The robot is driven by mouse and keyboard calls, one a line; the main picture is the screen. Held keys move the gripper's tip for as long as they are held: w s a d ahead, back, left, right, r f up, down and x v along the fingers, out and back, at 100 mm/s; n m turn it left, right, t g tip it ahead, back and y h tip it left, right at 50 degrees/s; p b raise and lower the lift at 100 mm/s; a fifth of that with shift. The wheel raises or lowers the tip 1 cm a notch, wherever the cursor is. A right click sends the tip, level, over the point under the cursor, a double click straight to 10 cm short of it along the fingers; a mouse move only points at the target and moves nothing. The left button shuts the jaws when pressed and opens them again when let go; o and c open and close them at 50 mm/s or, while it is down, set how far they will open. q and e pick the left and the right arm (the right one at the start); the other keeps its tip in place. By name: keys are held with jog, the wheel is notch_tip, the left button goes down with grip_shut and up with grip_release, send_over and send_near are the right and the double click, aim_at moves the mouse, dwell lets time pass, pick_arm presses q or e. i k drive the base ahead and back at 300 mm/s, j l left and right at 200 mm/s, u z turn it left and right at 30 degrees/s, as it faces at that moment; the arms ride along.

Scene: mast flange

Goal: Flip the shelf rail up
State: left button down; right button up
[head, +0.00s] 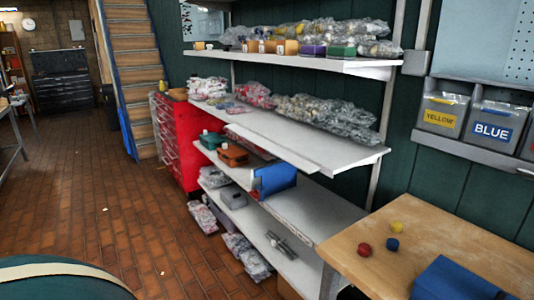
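A white shelf unit (345,155) stands against the dark green wall, with several levels. A pale strip (270,146) runs along the front edge of its second level from the top; I cannot tell for sure whether this is the shelf rail or only the shelf's edge. The top shelf's front edge (290,65) looks plain. Neither of my grippers is in view.
Bagged goods fill the upper shelves, and a blue box (275,178) sits on a lower one. A wooden table (420,240) with small discs and a blue item (455,280) stands at right. Red drawers (178,145) stand beyond the shelves. Brick floor (110,210) at left is mostly clear.

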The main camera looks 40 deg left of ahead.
aim_at(261, 145)
jog(key=j+z, duration=0.35)
jog(key=j, duration=1.85)
jog(key=k+j, duration=0.1)
jog(key=j, duration=0.6)
jog(key=k+j, duration=0.15)
jog(key=j, duration=0.2)
jog(key=i+j, duration=0.15)
jog(key=i, duration=1.35)
jog(key=l+z, duration=0.05)
